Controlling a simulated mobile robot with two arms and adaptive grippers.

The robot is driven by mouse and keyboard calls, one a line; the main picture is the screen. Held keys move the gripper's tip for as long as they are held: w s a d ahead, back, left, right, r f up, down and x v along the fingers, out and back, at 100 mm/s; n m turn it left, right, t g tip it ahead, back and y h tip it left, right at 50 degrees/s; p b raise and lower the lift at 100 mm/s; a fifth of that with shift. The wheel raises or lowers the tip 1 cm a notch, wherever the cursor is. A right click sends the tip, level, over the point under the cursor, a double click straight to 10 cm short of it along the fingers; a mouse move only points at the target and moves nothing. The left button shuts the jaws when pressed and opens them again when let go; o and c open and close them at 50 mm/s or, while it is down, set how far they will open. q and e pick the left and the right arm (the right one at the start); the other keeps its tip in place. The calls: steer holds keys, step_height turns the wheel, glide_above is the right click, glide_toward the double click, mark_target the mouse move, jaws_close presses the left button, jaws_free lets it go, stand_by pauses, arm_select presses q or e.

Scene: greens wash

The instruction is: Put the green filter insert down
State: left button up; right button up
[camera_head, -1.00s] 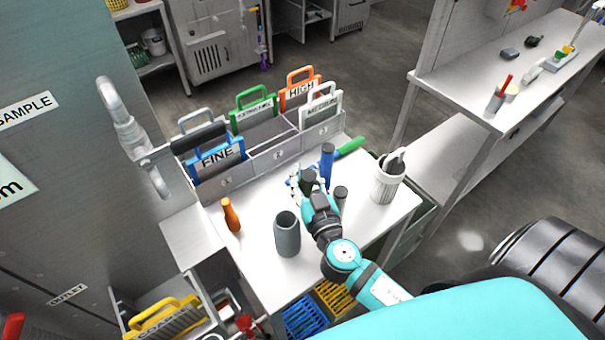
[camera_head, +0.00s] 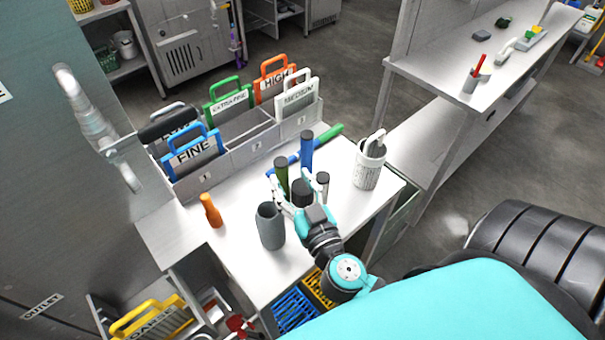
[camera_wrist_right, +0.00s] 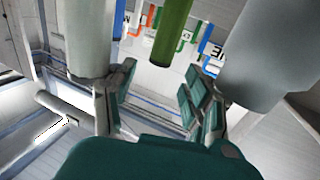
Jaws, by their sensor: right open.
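The green filter insert (camera_head: 282,178) is a dark green cylinder. It stands upright on the white tabletop (camera_head: 175,233), its lower part partly hidden behind my gripper. My right gripper (camera_head: 291,196) is on the near side of it with its fingers apart. The right wrist view shows the green insert (camera_wrist_right: 172,30) beyond the gap between the open fingers (camera_wrist_right: 155,92), with nothing held between them. My left gripper is not in view.
A blue cylinder (camera_head: 306,150) and a slim grey cylinder (camera_head: 323,187) stand close by. A grey cup (camera_head: 269,232), an orange bottle (camera_head: 210,210) and a white container (camera_head: 369,166) share the table. A rack (camera_head: 254,148) of labelled, handled frames lines the back.

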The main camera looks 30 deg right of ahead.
steer(key=s+a+b, duration=0.1)
steer(key=s+b, duration=0.2)
steer(key=s, duration=0.3)
